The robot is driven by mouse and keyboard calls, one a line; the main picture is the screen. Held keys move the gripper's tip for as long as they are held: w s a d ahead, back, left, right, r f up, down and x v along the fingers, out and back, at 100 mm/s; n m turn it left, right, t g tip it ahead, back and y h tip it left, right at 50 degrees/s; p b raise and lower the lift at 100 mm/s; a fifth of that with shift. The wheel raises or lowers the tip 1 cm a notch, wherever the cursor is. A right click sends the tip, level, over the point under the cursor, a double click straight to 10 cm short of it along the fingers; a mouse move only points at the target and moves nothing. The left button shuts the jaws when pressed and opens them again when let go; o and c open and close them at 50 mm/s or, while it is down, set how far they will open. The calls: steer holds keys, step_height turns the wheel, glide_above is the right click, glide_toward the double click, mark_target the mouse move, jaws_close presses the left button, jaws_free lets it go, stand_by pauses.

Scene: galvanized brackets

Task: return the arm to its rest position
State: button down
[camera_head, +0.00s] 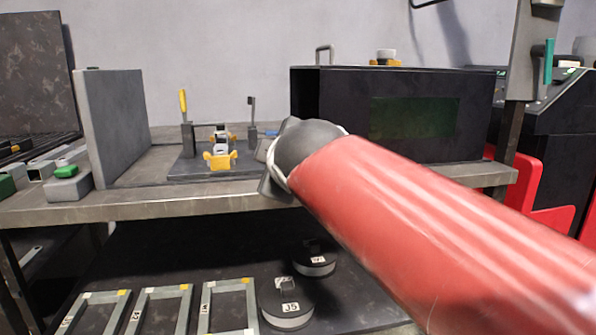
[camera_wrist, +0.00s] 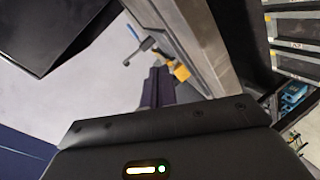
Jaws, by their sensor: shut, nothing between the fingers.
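My red arm (camera_head: 430,225) reaches in from the lower right of the head view, and its dark grey wrist end (camera_head: 305,148) is in front of the workbench, beside the dark box. The arm hides my fingers there. In the wrist view my gripper (camera_wrist: 158,72) shows as two dark fingers close together above the black housing with its lit strip. They are shut with nothing held. No rest position is marked in either view.
A metal workbench (camera_head: 150,207) carries a grey upright panel (camera_head: 115,125), a yellow-jawed fixture (camera_head: 220,160) and a large dark box (camera_head: 345,110). Frames (camera_head: 228,305) and round black discs (camera_head: 287,305) lie on the lower shelf. A post (camera_head: 522,60) stands right.

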steer(key=s+d+f+m+g+h+p, duration=0.1)
steer(key=s+d+f+m+g+h, duration=0.1)
steer(key=s+d+f+m, duration=0.35)
steer(key=s+d+f+m+g+h+p, duration=0.1)
steer(key=s+d+f+m+g+h, duration=0.2)
steer(key=d+f, duration=0.5)
steer(key=s+d+f+m+g, duration=0.1)
steer(key=s+d+f+m, duration=0.2)
steer(key=s+f, duration=0.2)
steer(key=s+d+f+m+g+y, duration=0.1)
steer(key=s+d+f+m+g, duration=0.1)
steer(key=s+f, duration=0.4)
steer(key=shift+s+d+m+p, duration=0.3)
steer(key=shift+s+d+m, duration=0.5)
steer(key=shift+s+m, duration=0.4)
steer(key=shift+w, duration=0.1)
